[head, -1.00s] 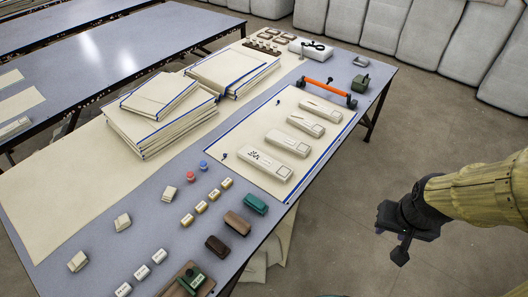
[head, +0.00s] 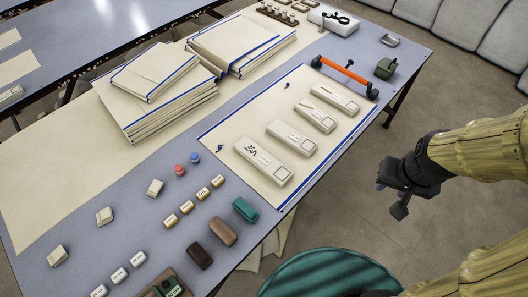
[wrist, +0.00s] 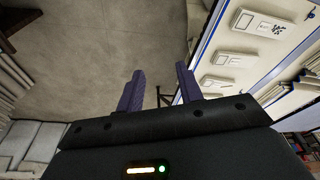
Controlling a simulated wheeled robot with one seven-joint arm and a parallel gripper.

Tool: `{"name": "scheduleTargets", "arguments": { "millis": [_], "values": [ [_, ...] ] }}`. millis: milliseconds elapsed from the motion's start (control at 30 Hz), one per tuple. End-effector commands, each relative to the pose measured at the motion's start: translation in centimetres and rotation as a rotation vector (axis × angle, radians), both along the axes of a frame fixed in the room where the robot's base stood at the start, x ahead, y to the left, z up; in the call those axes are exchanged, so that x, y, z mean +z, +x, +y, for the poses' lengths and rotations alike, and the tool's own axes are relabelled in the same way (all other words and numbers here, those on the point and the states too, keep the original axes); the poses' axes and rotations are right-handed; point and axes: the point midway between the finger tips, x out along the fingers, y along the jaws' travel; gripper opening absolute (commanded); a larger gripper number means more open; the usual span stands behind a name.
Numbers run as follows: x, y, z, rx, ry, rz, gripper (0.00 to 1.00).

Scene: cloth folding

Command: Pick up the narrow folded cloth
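Several narrow, cream folded pieces lie in a row on a cream, blue-edged cloth sheet (head: 215,141) on the table. The nearest piece (head: 262,160) carries a dark printed pattern; the others (head: 291,136) have a small square patch at one end. I cannot tell which one is the task's narrow folded cloth. My gripper (head: 392,200) is off the table's right side, over the floor. In the wrist view its two purple fingers (wrist: 159,88) are apart with nothing between them.
Large folded cloth stacks (head: 160,95) stand behind the sheet. An orange-handled bar (head: 345,75) and a green block (head: 385,68) are at the far right. Small blocks and brushes (head: 222,231) fill the table's near end. A green round surface (head: 330,275) shows at the bottom.

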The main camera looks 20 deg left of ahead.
Motion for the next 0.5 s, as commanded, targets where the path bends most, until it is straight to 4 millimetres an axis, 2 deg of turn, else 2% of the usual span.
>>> {"name": "scheduleTargets", "arguments": {
  "millis": [333, 500],
  "values": [
    [0.0, 0.0, 0.0, 0.0, 0.0, 0.0, 0.36],
    [-1.1, 0.5, -0.3, 0.022, -0.014, -0.014, 0.7]
  ]
}}
